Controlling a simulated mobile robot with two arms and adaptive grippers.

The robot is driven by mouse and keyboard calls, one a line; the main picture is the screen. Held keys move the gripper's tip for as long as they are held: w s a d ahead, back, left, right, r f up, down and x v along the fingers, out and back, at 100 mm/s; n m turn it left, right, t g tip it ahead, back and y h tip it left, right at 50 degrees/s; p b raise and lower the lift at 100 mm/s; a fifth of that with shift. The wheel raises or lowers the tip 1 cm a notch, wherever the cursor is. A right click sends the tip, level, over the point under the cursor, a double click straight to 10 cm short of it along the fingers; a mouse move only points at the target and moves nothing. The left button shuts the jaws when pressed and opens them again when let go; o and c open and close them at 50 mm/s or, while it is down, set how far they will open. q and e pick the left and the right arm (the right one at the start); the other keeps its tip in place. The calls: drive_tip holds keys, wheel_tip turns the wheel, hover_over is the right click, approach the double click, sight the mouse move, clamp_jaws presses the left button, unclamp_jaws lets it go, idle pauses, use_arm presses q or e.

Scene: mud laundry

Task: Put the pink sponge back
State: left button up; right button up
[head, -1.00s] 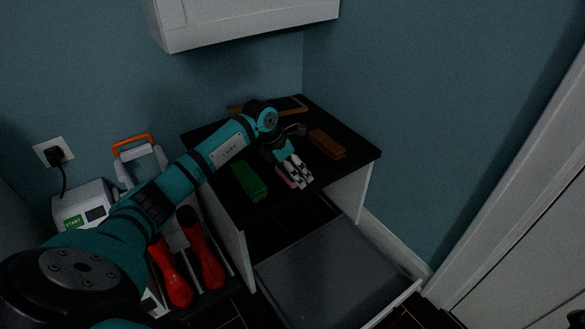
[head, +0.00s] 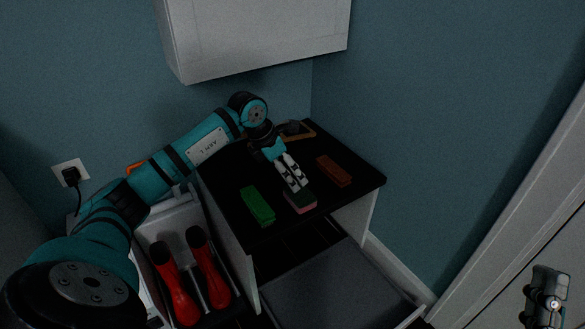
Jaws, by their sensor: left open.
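The pink sponge (head: 302,208) lies on the black cabinet top near its front edge, between a green block and a brown block. Its upper face looks dark green and its front side pink. My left gripper (head: 298,188) is open, reaching in from the back left, with its white-and-black fingers just behind and over the sponge. The fingers cover part of the sponge, and I cannot tell whether they touch it. My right gripper (head: 545,298) shows at the lower right, away from the cabinet; its jaw opening is unclear.
The green block (head: 258,206) and brown block (head: 334,171) flank the sponge. A wooden-framed item (head: 300,131) lies at the back. The drawer (head: 335,285) below stands pulled out. A white wall cabinet (head: 260,35) hangs above.

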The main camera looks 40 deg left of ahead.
use_arm(q)
drive_tip(key=s+d+f+m+g+h, duration=0.1)
drive_tip(key=s+d+h, duration=0.15)
drive_tip(key=d, duration=0.55)
drive_tip(key=s+d+f+h, duration=0.1)
drive_tip(key=d+h, duration=0.2)
drive_tip(key=d, duration=0.6)
drive_tip(key=s+d+r+g+h, duration=0.1)
drive_tip(key=s+d+r+h, duration=0.1)
drive_tip(key=s+d+h, duration=0.35)
drive_tip(key=s+d+r+h, duration=0.2)
drive_tip(key=d, duration=0.6)
drive_tip(key=s+d+r+n+t+h, duration=0.2)
drive_tip(key=s+d+r+n+h, duration=0.15)
drive_tip(key=r, duration=0.25)
drive_tip(key=s+d+r+n+t+h, duration=0.1)
drive_tip(key=s+d+r+n+h, duration=0.1)
drive_tip(key=s+r+n+h, duration=0.35)
drive_tip(key=a+r+n+t+y, duration=0.4)
drive_tip(key=n+t+y, duration=0.4)
drive_tip(key=n, duration=0.6)
drive_tip(key=w+a+r+n+t+y, duration=0.1)
drive_tip(key=a+r+n+t+y, duration=0.3)
drive_tip(key=n+t+y, duration=0.5)
drive_tip(key=a+n+t, duration=0.2)
drive_tip(key=n+t, duration=0.2)
drive_tip(key=n, duration=0.2)
drive_tip(key=shift+a+n, duration=0.15)
drive_tip(key=shift+n, duration=0.15)
drive_tip(key=shift+f, duration=0.1)
